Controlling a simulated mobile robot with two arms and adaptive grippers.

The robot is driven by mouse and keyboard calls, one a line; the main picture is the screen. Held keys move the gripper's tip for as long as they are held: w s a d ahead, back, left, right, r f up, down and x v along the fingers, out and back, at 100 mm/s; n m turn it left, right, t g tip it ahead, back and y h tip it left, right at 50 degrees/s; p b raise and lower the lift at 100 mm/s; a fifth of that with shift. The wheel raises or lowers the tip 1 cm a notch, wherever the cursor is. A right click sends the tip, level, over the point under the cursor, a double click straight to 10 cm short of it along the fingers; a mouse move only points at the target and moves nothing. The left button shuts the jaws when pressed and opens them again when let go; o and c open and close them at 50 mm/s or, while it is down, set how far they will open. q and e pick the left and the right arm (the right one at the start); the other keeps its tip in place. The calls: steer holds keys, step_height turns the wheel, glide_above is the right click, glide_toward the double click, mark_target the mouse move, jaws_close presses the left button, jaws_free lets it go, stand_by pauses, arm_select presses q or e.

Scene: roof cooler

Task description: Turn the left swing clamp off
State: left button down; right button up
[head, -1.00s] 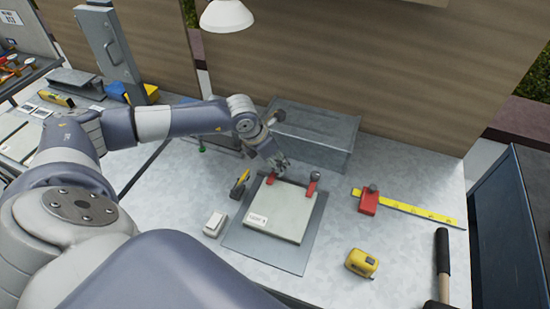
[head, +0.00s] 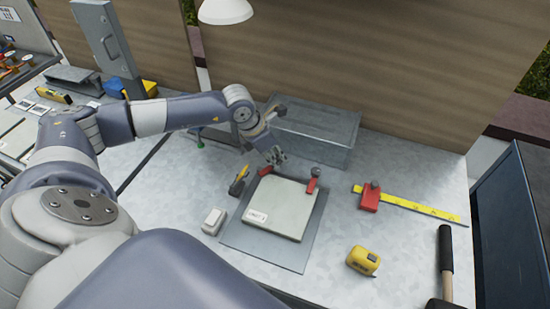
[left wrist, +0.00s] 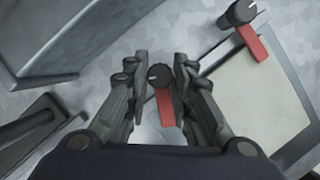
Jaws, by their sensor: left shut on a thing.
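The left swing clamp (left wrist: 165,108) has a red arm and a black knob, in the left wrist view. Its red arm lies beside the pale panel, not over it. My left gripper (left wrist: 160,76) has its fingers shut around the knob; it also shows in the head view (head: 274,160), where it hides most of the clamp. The right swing clamp (head: 312,181) has its red arm on the edge of the pale panel (head: 277,208); it also shows in the left wrist view (left wrist: 251,41). My right gripper is out of view.
A grey box (head: 314,132) stands behind the clamps. A yellow-black tool (head: 239,181) and a white block (head: 213,221) lie left of the base plate (head: 316,218). A yellow tape measure (head: 362,261), a red-headed yellow ruler (head: 415,207) and a hammer (head: 444,251) lie right.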

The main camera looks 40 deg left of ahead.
arm_select(q)
steer(key=m+b, duration=0.1)
steer(key=m+h+b, duration=0.1)
steer(key=m, duration=0.1)
steer(key=m+b, duration=0.1)
steer(key=b, duration=0.1)
steer(key=shift+w+a+f+g+h, duration=0.15)
steer(key=shift+f+g+h, duration=0.15)
steer(key=shift+g, duration=0.1)
steer(key=m+g+b, duration=0.1)
steer(key=m+b, duration=0.2)
steer(key=m, duration=0.1)
steer(key=shift+w+r+h, duration=0.1)
steer(key=shift+r+h, duration=0.05)
steer(key=shift+h, duration=0.15)
steer(key=m+g+b, duration=0.2)
steer(key=m+b, duration=0.1)
steer(key=m, duration=0.1)
steer(key=shift+w, duration=0.15)
steer(key=shift+r+m+g+b, duration=0.1)
steer(key=shift+m+g+b, duration=0.6)
steer(key=shift+m, duration=0.9)
steer(key=shift+m, duration=0.3)
